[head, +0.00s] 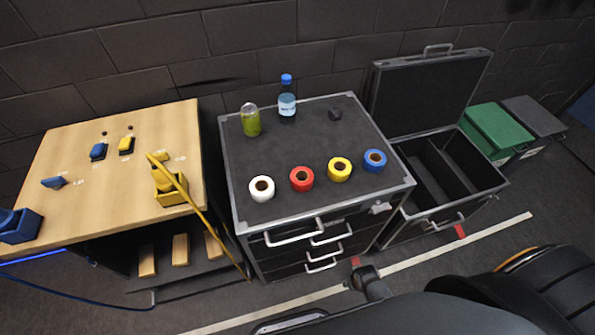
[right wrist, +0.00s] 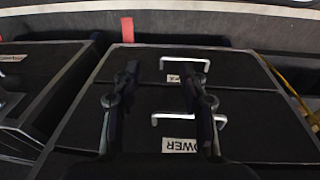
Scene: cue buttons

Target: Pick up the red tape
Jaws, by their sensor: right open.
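The red tape (head: 302,179) is a roll standing on the dark top of the drawer cabinet (head: 290,135), near its front edge. It sits between a white tape roll (head: 262,188) on its left and a yellow tape roll (head: 340,169) on its right. A blue tape roll (head: 375,161) is farther right. My right gripper (right wrist: 160,95) shows in the right wrist view with its two dark fingers apart and nothing between them. Drawer fronts with pale handles lie beyond the fingers. No tape shows in that view. My left gripper is in neither view.
An open black case (head: 440,178) is to the right. A wooden table (head: 85,205) with blue and yellow items is left.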

